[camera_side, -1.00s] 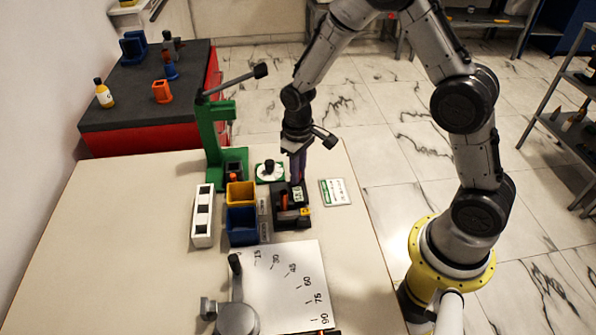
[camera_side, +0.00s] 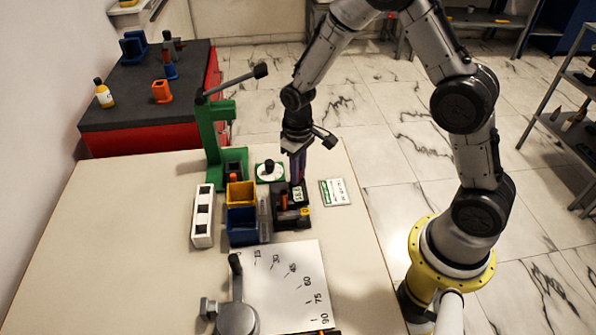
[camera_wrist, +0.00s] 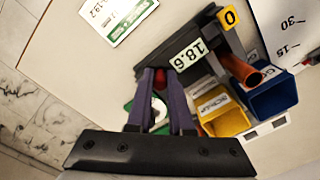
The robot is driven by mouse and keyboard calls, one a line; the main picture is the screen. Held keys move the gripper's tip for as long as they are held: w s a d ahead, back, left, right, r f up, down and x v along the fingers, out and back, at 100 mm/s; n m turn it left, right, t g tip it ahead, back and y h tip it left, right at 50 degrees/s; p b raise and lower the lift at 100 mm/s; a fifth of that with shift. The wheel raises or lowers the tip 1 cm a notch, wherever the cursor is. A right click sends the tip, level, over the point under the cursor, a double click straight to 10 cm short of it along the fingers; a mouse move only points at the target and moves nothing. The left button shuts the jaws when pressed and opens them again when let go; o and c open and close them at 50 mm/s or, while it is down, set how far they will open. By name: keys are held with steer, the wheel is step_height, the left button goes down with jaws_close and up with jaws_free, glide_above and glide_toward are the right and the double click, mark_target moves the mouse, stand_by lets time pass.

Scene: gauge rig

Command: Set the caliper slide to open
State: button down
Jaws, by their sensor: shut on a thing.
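The caliper is a dark device (camera_side: 292,220) on the table, with a yellow "0" tag (camera_wrist: 230,17) at one end. Its display reads 18.6 (camera_wrist: 188,55) in the wrist view. An orange-brown cylinder (camera_wrist: 262,75) shows beside its dark frame, and also in the side view (camera_side: 283,201). My gripper (camera_wrist: 160,73) has its purple fingers pointing down at the display end of the caliper, shut on a part of the slide there. A small red patch shows between the fingers. The fingers hide most of the held part.
Yellow (camera_side: 241,193) and blue bins (camera_side: 241,225) and a white slotted block (camera_side: 203,216) stand left of the caliper. A green lever stand (camera_side: 214,140) and a white dial (camera_side: 269,172) are behind. A card (camera_side: 335,192) lies right. An angle plate (camera_side: 290,275) is in front.

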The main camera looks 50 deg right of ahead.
steer(key=shift+w+d, duration=1.1)
steer(key=shift+w, duration=0.05)
steer(key=c, duration=0.8)
jaws_free()
step_height(320, 180, up, 14)
